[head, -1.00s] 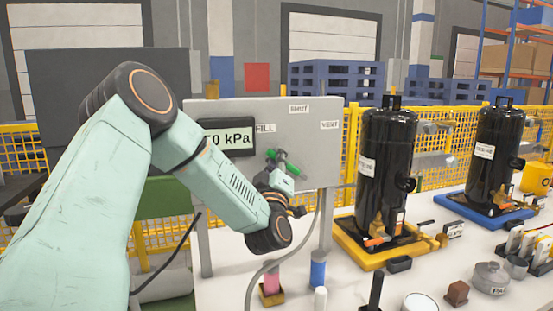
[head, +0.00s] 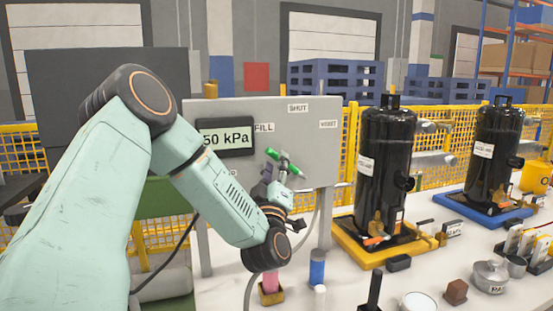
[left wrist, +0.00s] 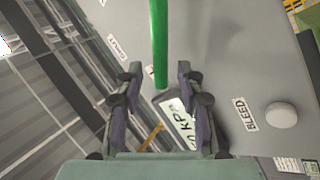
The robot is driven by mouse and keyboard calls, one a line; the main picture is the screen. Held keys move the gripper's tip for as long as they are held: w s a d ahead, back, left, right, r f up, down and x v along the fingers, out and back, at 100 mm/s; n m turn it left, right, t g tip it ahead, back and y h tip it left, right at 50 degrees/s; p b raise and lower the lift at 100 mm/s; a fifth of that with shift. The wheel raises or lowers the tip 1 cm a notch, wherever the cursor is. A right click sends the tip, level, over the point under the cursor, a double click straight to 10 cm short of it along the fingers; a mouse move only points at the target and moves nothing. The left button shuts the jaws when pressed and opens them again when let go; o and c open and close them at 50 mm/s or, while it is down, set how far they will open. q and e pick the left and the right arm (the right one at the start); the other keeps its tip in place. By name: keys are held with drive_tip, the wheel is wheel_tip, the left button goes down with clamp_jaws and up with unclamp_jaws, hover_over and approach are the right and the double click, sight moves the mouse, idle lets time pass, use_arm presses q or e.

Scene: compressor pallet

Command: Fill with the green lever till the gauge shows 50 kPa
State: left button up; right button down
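My left gripper (head: 278,180) is just below the lever. In the left wrist view the gripper (left wrist: 160,73) has its fingers apart, and the green lever (left wrist: 159,40) shows with its end between them in the picture. I see no finger closed on it. My right gripper is not in view.
A white knob (left wrist: 281,115) is beside the BLEED label. A black tank (head: 386,155) stands on a yellow base (head: 352,250) to the right, with another tank (head: 495,140) beyond.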

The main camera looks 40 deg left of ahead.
use_arm(q)
drive_tip(key=shift+v, duration=1.95)
